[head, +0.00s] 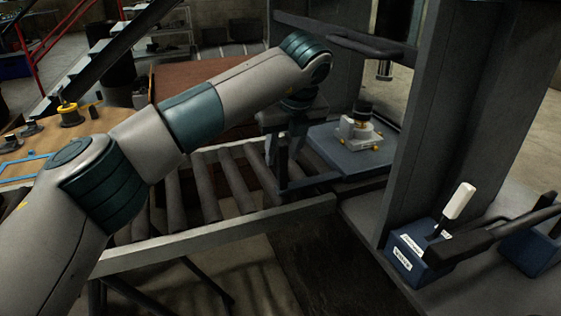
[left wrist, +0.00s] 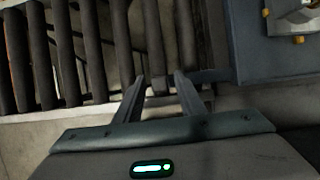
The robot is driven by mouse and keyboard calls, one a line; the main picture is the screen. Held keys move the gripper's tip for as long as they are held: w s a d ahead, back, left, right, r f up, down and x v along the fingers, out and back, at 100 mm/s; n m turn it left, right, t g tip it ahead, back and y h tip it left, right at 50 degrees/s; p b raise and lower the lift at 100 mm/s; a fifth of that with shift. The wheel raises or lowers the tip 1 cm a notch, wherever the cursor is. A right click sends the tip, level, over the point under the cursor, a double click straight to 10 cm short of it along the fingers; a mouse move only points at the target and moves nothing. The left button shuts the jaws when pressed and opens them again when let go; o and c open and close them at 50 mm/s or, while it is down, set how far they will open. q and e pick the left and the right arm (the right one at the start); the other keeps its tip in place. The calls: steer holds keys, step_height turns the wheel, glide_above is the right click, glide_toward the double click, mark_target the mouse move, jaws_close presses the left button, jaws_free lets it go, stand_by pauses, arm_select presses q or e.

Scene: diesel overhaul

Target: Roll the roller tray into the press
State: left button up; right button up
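The roller tray (head: 338,156) is a flat blue-grey plate in the press opening, at the right end of the roller track (head: 205,188). It carries a pale part with yellow fittings and a black top (head: 359,130). My left gripper (head: 284,160) points down just left of the tray. In the left wrist view its fingers (left wrist: 160,80) stand apart, with a grey bar between or just beyond the tips. This bar runs towards the tray (left wrist: 275,60) at right. Contact with it cannot be told. My right gripper is not in view.
The press frame (head: 445,110) rises on the right, with its ram (head: 384,69) above the tray. A blue pump box (head: 415,255) with a white-handled lever (head: 459,201) stands at front right. A wooden table (head: 50,140) with parts is at left.

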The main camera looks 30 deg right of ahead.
arm_select(q)
steer(key=v, duration=1.2)
steer(key=shift+r, duration=0.25)
